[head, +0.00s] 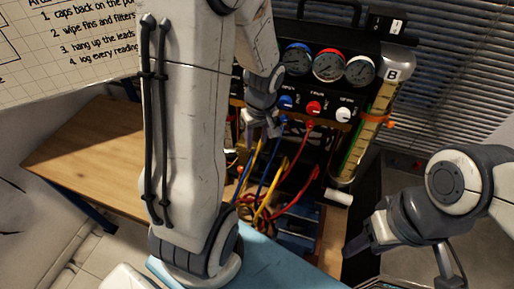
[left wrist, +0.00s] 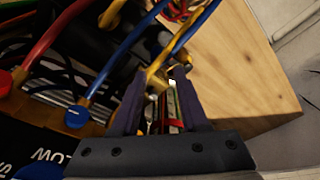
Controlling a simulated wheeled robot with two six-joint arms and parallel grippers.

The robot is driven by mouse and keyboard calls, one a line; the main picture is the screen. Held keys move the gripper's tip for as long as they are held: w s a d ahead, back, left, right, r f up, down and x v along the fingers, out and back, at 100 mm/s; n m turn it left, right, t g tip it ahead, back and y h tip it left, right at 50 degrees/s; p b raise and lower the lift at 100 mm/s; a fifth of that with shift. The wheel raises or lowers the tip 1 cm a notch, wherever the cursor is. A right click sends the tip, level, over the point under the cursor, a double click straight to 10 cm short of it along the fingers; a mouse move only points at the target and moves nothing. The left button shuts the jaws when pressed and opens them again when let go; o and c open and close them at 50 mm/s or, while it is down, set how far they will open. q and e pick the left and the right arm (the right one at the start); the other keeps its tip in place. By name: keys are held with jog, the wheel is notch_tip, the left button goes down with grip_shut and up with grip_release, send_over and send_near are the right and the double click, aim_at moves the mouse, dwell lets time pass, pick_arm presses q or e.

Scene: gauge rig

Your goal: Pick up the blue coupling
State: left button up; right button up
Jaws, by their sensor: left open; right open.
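The blue coupling (left wrist: 77,117) is a round blue cap at the end of a blue hose in the left wrist view, left of the jaws. In the head view, a blue fitting (head: 284,118) shows below the blue knob, just right of my left gripper (head: 262,132). My left gripper (left wrist: 158,82) is open, with nothing held; yellow and blue hoses pass beyond its fingertips. It is apart from the coupling. My right gripper (head: 368,242) is open at the lower right, away from the hoses.
The gauge rig has three gauges (head: 328,65) above blue, red and white knobs (head: 343,115). Red (left wrist: 48,40), yellow and blue hoses hang crowded below. A scale tube marked B (head: 363,130) stands at right. The wooden table (head: 90,160) is clear at left.

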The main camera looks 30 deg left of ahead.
aim_at(257, 151)
pick_arm(q)
jog(key=f, duration=0.8)
jog(key=shift+w+a+f, duration=0.25)
jog(key=shift+w+a, duration=0.05)
jog(key=shift+w, duration=0.1)
grip_shut()
